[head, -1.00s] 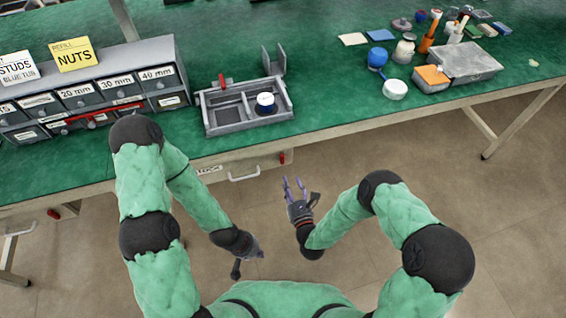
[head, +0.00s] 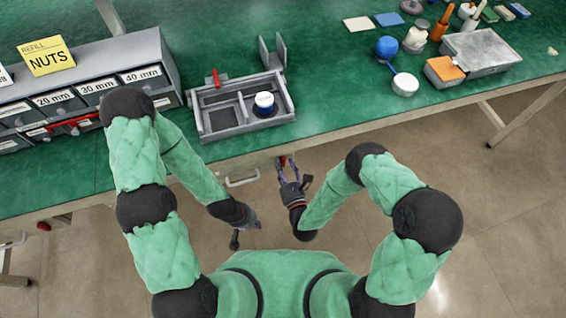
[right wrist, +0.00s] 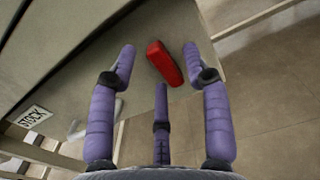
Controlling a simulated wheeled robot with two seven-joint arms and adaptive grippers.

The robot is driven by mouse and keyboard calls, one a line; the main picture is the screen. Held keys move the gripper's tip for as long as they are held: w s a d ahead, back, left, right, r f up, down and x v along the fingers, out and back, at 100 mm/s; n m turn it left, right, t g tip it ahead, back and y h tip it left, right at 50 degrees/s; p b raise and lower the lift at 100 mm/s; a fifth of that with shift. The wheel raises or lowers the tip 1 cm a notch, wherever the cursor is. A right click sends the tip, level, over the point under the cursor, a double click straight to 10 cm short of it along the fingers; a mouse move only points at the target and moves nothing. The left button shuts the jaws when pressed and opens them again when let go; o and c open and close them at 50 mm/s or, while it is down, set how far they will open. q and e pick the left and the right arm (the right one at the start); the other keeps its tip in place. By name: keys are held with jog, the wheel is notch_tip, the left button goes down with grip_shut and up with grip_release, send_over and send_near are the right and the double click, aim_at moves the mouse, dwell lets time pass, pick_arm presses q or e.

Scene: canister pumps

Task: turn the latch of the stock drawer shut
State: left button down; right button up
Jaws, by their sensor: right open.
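The stock drawer sits under the green table's front edge, with its pale handle (head: 243,181) in the head view and its STOCK label (right wrist: 33,116) in the right wrist view. Its red latch (right wrist: 165,63) is right of the label, its long side slanting from upper left to lower right. In the head view the latch (head: 281,162) is partly covered by my right gripper (head: 287,166). That gripper is open, its purple fingers spread around the latch without visible contact. My left gripper (head: 245,226) is low, left of the right one; its fingers are unclear.
Bowls and tools lie to the right. The floor (head: 500,230) at lower right is clear.

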jog(key=shift+c, duration=0.3)
grip_shut()
jog(key=shift+n, duration=0.3)
jog(key=n, duration=0.3)
jog(key=shift+f, duration=0.1)
jog(key=shift+f+n+b, duration=0.2)
jog(key=shift+n, duration=3.35)
jog(key=shift+f+n+b, duration=0.2)
jog(key=shift+n, duration=3.35)
